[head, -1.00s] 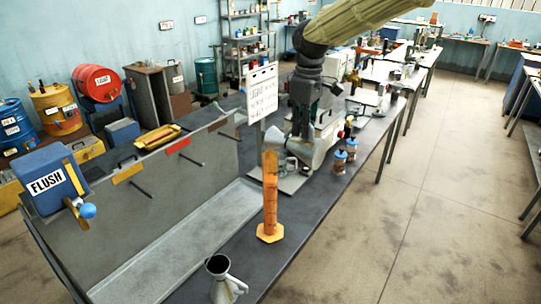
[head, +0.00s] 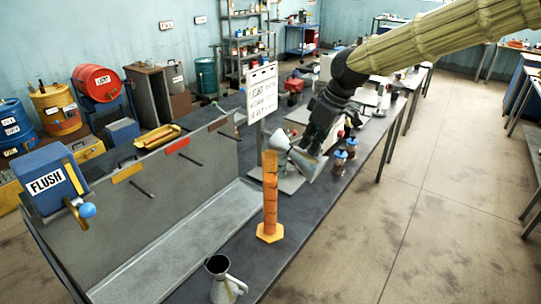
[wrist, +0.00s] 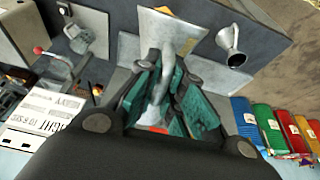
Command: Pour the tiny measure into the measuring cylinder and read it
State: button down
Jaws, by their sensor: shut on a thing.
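The orange measuring cylinder (head: 270,200) stands upright on the grey bench, on a flat foot. My gripper (head: 312,143) is shut on a small grey metal measure (head: 306,164), which is tilted well over with its mouth end toward the cylinder's top. The mouth overlaps the cylinder's top in the head view; whether it is right over the opening I cannot tell. In the wrist view my fingers (wrist: 168,95) close around the grey measure (wrist: 184,42). An orange patch of the cylinder (wrist: 163,9) shows beyond it. No liquid or level is visible.
Another grey jug (head: 224,284) stands at the bench's near edge. A white written card (head: 262,92) stands behind the cylinder. A blue FLUSH container (head: 52,178) is at left, beside a grey trough (head: 180,240). Small jars (head: 345,155) stand right of my gripper.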

aim_at(320, 171)
jog(key=shift+s+f+b, duration=0.1)
jog(key=shift+f+b, duration=0.4)
jog(key=shift+s+d+f+t+y+b, duration=0.15)
jog(key=shift+d+f+t+y+b, duration=0.25)
jog(key=shift+f+y+b, duration=0.45)
jog(key=f+b, duration=0.1)
jog(key=b, duration=0.1)
jog(key=f+t+y+b, duration=0.1)
jog(key=b, duration=0.1)
jog(key=shift+s+d, duration=0.15)
jog(key=shift+s, duration=0.05)
jog(key=f+y+b, duration=0.1)
jog(key=b, duration=0.1)
jog(key=f+t+b, duration=0.1)
jog(key=f+b, duration=0.1)
jog(key=b, duration=0.1)
jog(key=f+t+y+b, duration=0.1)
jog(key=b, duration=0.1)
jog(key=shift+s+d+f+y+b, duration=0.15)
jog(key=shift+d+f+y+b, duration=0.1)
jog(key=shift+y+b, duration=0.1)
jog(key=f+y+b, duration=0.1)
jog(key=b, duration=0.2)
jog(key=d+f+t+y+b, duration=0.1)
jog(key=f+b, duration=0.1)
jog(key=b, duration=0.2)
jog(key=s+f+t+y+b, duration=0.1)
jog(key=b, duration=0.2)
jog(key=shift+d+f, duration=0.15)
jog(key=shift+d, duration=0.1)
